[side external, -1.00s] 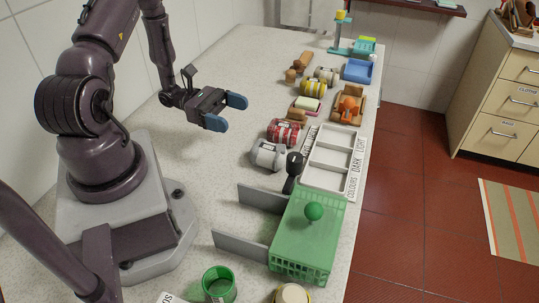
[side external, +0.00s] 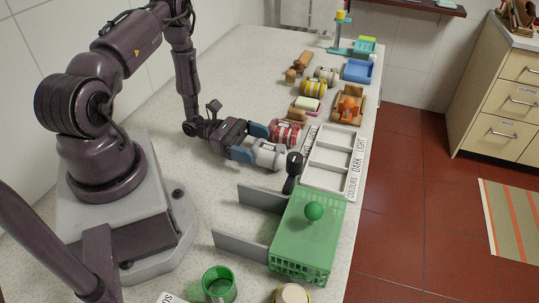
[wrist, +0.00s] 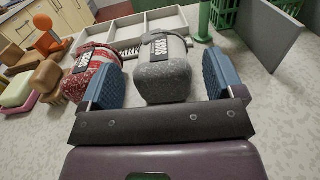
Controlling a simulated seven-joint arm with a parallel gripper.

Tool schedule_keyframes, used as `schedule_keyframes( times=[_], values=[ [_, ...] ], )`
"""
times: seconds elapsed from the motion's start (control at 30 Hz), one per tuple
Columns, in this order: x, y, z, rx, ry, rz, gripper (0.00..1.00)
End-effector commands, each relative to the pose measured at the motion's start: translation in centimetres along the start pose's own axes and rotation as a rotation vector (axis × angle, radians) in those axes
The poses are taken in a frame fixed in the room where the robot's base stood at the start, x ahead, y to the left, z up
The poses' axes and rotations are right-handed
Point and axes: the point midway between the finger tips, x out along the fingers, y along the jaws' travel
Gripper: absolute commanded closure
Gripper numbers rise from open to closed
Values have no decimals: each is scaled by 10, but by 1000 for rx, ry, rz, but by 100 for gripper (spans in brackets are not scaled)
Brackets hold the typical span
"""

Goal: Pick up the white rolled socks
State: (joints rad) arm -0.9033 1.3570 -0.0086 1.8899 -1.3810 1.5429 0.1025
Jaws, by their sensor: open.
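A pale grey-white sock roll (side external: 269,155) with a dark label band lies on the counter, and it also shows in the wrist view (wrist: 163,78), its label reading SOCKS. My gripper (side external: 250,142) is low over the counter, with its blue fingers apart and pointing at this roll. In the wrist view, the roll lies between and just ahead of the fingers of my gripper (wrist: 162,82). The left finger is close to a red-and-white sock roll (wrist: 92,72); I cannot tell whether they touch. Nothing is held.
The red roll (side external: 286,132) lies right beside the pale one. Behind them is a white divided tray (side external: 318,177). More rolls (side external: 313,88) lie farther back.

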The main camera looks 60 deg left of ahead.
Motion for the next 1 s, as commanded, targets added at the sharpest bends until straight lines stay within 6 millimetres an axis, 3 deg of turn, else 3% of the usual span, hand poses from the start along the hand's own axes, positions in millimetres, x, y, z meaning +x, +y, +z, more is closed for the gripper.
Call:
schedule_keyframes(
  times=[0.13, 0.4, 0.63, 1.0],
  values=[
    [17, 0, 0, -1, 0, -1, 13],
    [20, 0, 0, -1, 0, 1, 13],
    [20, 0, 0, -1, 0, 0, 66],
    [20, 0, 4, 0, 0, 1, 67]
  ],
)
